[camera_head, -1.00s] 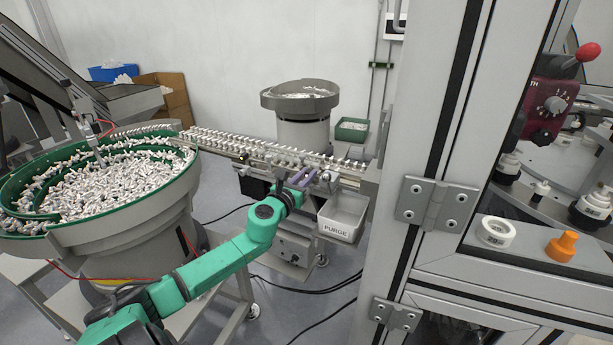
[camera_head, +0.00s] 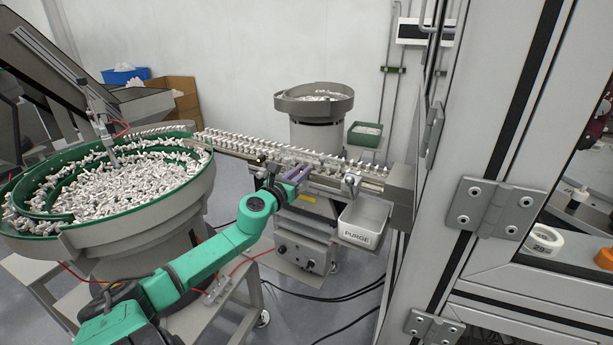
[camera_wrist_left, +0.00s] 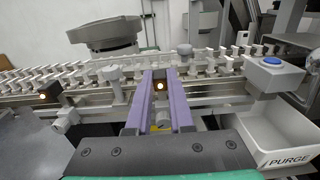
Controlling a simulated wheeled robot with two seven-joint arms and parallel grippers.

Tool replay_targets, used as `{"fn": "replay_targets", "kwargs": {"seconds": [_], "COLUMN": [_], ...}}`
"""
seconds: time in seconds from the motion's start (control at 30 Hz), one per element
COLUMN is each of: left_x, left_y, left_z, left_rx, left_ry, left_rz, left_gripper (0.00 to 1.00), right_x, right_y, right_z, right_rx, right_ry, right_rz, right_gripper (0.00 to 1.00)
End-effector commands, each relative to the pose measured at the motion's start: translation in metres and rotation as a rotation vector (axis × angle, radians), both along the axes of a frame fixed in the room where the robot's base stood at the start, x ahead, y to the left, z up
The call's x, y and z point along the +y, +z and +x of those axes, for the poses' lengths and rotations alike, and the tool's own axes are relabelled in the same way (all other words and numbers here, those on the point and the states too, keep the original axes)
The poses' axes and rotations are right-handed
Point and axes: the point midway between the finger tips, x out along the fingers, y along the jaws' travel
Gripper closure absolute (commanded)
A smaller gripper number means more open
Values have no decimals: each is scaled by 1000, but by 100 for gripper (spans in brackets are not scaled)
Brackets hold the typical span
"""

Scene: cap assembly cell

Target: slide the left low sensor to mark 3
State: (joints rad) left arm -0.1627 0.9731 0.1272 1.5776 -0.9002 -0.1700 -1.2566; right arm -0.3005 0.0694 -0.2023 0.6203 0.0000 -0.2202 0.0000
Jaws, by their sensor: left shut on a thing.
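My left gripper (camera_head: 297,174) is at the front side of the feeder rail (camera_head: 230,143), left of the PURGE bin. The fingers hide the sides of the held sensor. No mark numbers are readable. My right gripper is not in view.
The PURGE bin (camera_head: 359,224) hangs below the rail. A blue button (camera_wrist_left: 271,61) tops a grey block at the rail's right end. A large green-rimmed bowl (camera_head: 190,217) of white parts stands left. A machine frame (camera_head: 440,255) rises at the right.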

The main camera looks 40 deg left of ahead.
Motion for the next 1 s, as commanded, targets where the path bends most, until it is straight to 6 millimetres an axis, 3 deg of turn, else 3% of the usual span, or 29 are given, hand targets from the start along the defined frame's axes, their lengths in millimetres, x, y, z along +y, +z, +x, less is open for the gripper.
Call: {"fn": "replay_targets", "kwargs": {"seconds": [0.2, 0.23, 0.3, 0.67, 1.0], "left_x": [4, 4, 4, 1, -8], "left_y": [1, 1, 1, 0, -2], "left_z": [-1, -1, -1, -2, -41], "left_rx": [-1, -1, -1, 0, 3], "left_ry": [11, 11, 10, 6, 5], "left_rz": [0, 0, 0, -1, -5], "left_gripper": [100, 69, 50, 50, 50], "right_x": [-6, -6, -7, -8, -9], "right_y": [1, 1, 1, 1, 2], "right_z": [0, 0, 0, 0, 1], "right_rx": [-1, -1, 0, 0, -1], "right_ry": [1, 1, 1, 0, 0], "right_rz": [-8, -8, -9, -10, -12], "right_gripper": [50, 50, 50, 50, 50]}}
